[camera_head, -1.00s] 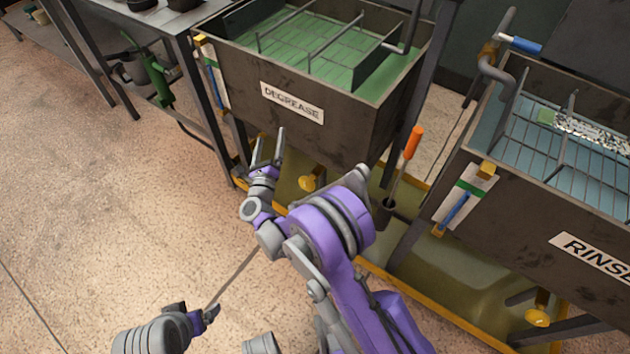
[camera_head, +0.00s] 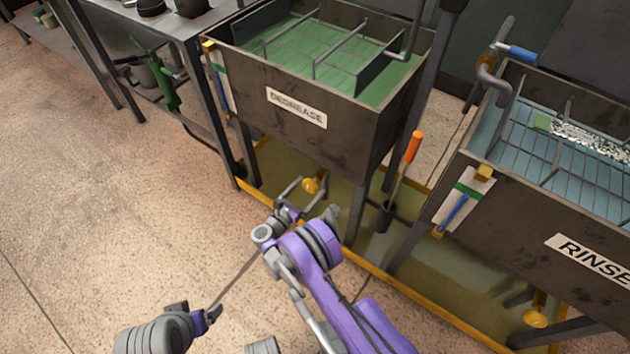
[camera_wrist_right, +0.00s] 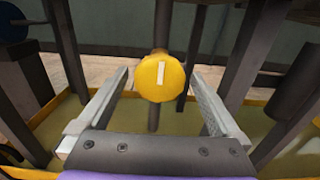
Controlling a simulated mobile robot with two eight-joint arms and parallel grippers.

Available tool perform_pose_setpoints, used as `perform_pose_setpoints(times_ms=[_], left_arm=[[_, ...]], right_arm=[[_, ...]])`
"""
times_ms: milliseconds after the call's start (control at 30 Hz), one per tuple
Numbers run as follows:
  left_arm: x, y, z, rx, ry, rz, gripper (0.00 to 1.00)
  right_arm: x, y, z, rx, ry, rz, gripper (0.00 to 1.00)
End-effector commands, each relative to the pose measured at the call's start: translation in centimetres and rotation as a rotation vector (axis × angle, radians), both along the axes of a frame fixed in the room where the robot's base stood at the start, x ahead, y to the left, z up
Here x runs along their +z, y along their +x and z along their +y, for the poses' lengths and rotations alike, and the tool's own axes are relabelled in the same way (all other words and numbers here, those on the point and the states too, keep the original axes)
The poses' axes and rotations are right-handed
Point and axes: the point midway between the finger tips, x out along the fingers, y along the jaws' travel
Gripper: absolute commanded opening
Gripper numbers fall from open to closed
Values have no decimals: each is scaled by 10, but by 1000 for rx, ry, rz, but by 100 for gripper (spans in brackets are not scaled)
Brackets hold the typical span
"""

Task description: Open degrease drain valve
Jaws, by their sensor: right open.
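The degrease tank (camera_head: 348,125) carries a DEGREASE label and holds green liquid. Below it is a yellow round drain valve knob (camera_head: 311,186). In the right wrist view the knob (camera_wrist_right: 161,77) shows its face with a white bar standing upright. My right gripper (camera_head: 303,186) is open, its fingers pointing at the knob. In the right wrist view the knob appears between and beyond the two fingertips; I cannot tell whether they reach around it. My left gripper (camera_head: 212,315) is low at the left, far from the tank, and its jaws are too unclear to read.
The rinse tank (camera_head: 500,200) stands at the right with its own yellow knob (camera_head: 536,317). An orange-handled tool (camera_head: 411,150) stands in a holder between the tanks. A yellow-edged drip tray (camera_head: 400,285) lies beneath. Tank legs flank the degrease knob. The floor at left is clear.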

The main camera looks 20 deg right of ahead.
Motion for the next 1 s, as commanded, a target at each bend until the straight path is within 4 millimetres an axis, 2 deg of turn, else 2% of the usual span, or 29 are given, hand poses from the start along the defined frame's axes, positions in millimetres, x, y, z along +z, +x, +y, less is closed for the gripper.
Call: perform_pose_setpoints(times_ms=[100,267,633,1000], left_arm=[[-2,0,0,0,0,1,92],[-4,0,0,0,0,1,92],[-4,1,0,0,0,1,92],[-4,1,0,0,0,1,92]], right_arm=[[0,12,-17,-2,-1,0,100],[0,23,-29,0,-2,1,100],[1,26,-33,2,-1,1,100],[0,26,-33,2,-1,1,33]])
